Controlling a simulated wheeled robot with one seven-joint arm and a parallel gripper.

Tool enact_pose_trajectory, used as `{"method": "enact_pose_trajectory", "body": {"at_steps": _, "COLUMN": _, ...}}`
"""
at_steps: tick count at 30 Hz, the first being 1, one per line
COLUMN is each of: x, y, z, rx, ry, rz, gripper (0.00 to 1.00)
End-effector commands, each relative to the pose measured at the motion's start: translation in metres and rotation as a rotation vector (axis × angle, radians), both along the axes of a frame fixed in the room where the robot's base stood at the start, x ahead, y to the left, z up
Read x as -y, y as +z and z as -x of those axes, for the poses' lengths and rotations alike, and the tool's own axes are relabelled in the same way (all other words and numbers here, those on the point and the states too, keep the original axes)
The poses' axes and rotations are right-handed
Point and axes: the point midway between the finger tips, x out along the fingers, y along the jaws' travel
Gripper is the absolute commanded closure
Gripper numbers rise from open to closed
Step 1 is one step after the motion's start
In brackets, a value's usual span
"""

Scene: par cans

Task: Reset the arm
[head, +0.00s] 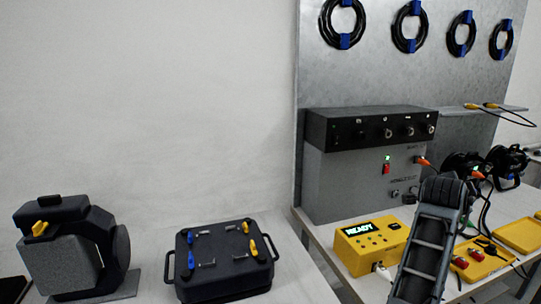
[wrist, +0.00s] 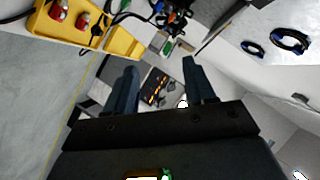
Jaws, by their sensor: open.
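My gripper (wrist: 161,82) shows in the wrist view with its two dark fingers spread wide apart. It is open and nothing is held between the fingers. Past the fingers, a dark panel with small orange marks (wrist: 155,88) shows at a distance, not touching them. In the head view, my grey arm (head: 430,240) rises at the lower right in front of the workbench. The gripper itself cannot be made out there.
A grey control box (head: 365,185), a yellow box reading READY (head: 358,250) and yellow trays (head: 519,235) crowd the right bench near my arm. Loose black cables hang there. A black case (head: 222,287) and a par can (head: 60,265) stand on the left table.

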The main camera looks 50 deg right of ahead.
Motion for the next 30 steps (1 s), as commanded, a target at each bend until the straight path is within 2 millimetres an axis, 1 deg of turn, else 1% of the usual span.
{"method": "enact_pose_trajectory", "body": {"at_steps": 1, "x": -0.003, "y": 0.007, "z": -0.008, "rx": -0.079, "ry": 0.065, "rz": 0.051, "gripper": 0.46}}
{"method": "enact_pose_trajectory", "body": {"at_steps": 3, "x": -0.010, "y": 0.015, "z": -0.022, "rx": -0.176, "ry": 0.154, "rz": 0.116, "gripper": 0.46}}
{"method": "enact_pose_trajectory", "body": {"at_steps": 6, "x": -0.025, "y": 0.022, "z": -0.046, "rx": -0.307, "ry": 0.286, "rz": 0.206, "gripper": 0.46}}
{"method": "enact_pose_trajectory", "body": {"at_steps": 8, "x": -0.037, "y": 0.023, "z": -0.060, "rx": -0.383, "ry": 0.366, "rz": 0.257, "gripper": 0.46}}
{"method": "enact_pose_trajectory", "body": {"at_steps": 11, "x": -0.062, "y": 0.019, "z": -0.084, "rx": -0.501, "ry": 0.503, "rz": 0.337, "gripper": 0.46}}
{"method": "enact_pose_trajectory", "body": {"at_steps": 14, "x": -0.092, "y": 0.010, "z": -0.105, "rx": -0.603, "ry": 0.643, "rz": 0.413, "gripper": 0.46}}
{"method": "enact_pose_trajectory", "body": {"at_steps": 17, "x": -0.128, "y": -0.004, "z": -0.122, "rx": -0.693, "ry": 0.783, "rz": 0.481, "gripper": 0.46}}
{"method": "enact_pose_trajectory", "body": {"at_steps": 18, "x": -0.144, "y": -0.011, "z": -0.127, "rx": -0.725, "ry": 0.839, "rz": 0.507, "gripper": 0.46}}
{"method": "enact_pose_trajectory", "body": {"at_steps": 20, "x": -0.168, "y": -0.022, "z": -0.132, "rx": -0.766, "ry": 0.923, "rz": 0.545, "gripper": 0.46}}
{"method": "enact_pose_trajectory", "body": {"at_steps": 22, "x": -0.198, "y": -0.036, "z": -0.136, "rx": -0.810, "ry": 1.020, "rz": 0.584, "gripper": 0.46}}
{"method": "enact_pose_trajectory", "body": {"at_steps": 23, "x": -0.211, "y": -0.042, "z": -0.137, "rx": -0.825, "ry": 1.061, "rz": 0.601, "gripper": 0.46}}
{"method": "enact_pose_trajectory", "body": {"at_steps": 24, "x": -0.229, "y": -0.050, "z": -0.136, "rx": -0.842, "ry": 1.116, "rz": 0.621, "gripper": 0.46}}
{"method": "enact_pose_trajectory", "body": {"at_steps": 26, "x": -0.256, "y": -0.062, "z": -0.134, "rx": -0.865, "ry": 1.196, "rz": 0.650, "gripper": 0.46}}
{"method": "enact_pose_trajectory", "body": {"at_steps": 27, "x": -0.274, "y": -0.069, "z": -0.131, "rx": -0.875, "ry": 1.248, "rz": 0.668, "gripper": 0.46}}
{"method": "enact_pose_trajectory", "body": {"at_steps": 29, "x": -0.302, "y": -0.081, "z": -0.124, "rx": -0.887, "ry": 1.326, "rz": 0.690, "gripper": 0.46}}
{"method": "enact_pose_trajectory", "body": {"at_steps": 30, "x": -0.320, "y": -0.087, "z": -0.118, "rx": -0.891, "ry": 1.376, "rz": 0.705, "gripper": 0.46}}
